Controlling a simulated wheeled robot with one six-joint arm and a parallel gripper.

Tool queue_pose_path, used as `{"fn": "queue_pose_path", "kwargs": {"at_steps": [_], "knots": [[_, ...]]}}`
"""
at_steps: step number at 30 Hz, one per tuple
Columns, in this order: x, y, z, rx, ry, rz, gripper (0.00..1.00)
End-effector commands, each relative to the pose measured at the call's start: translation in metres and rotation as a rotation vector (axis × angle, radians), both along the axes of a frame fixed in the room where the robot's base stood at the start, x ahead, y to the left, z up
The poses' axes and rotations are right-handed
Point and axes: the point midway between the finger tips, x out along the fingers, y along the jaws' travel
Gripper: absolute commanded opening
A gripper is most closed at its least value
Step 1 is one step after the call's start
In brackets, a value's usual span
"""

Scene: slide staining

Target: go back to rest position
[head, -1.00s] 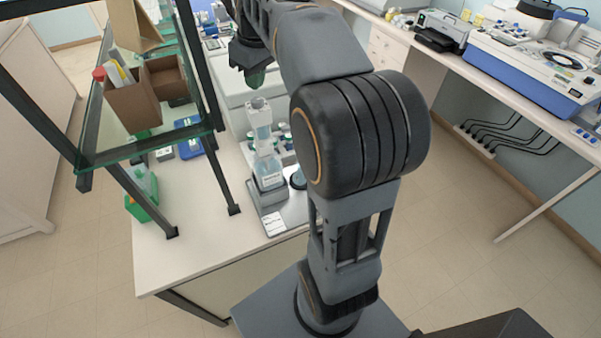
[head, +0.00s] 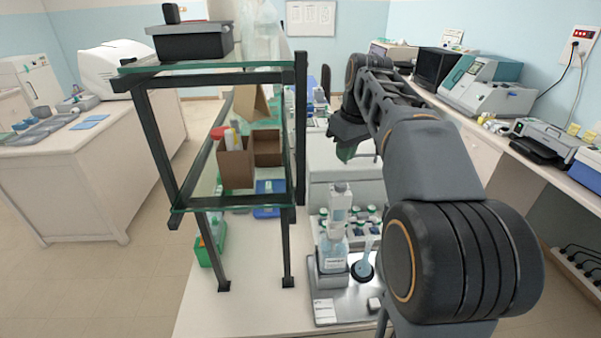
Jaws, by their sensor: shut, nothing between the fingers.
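My gripper (head: 345,150) is at the end of my raised arm, in the upper middle of the head view. It is shut and empty, seen from behind and partly hidden by my own wrist. It hangs above the bench, near a white box-shaped device (head: 345,185) and clear of the glass shelf to its left. Below it, a bottle with a clear top (head: 334,245) stands on a grey stand (head: 345,305) with a blue-handled tool beside it.
A black-framed glass shelf (head: 290,185) stands close left, holding cardboard boxes (head: 236,165). A green rack (head: 208,250) sits under it. A side counter with instruments (head: 490,85) runs along the right. Another bench (head: 80,165) stands far left, with open floor between.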

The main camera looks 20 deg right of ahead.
Motion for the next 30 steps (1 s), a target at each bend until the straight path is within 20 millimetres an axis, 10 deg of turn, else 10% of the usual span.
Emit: {"fn": "queue_pose_path", "kwargs": {"at_steps": [8, 21, 30], "knots": [[-0.024, 0.021, -0.023, -0.007, -0.028, -0.053, 0.0], [-0.126, 0.081, -0.142, 0.013, -0.172, -0.267, 0.0], [-0.159, 0.092, -0.19, 0.039, -0.218, -0.327, 0.0]]}}
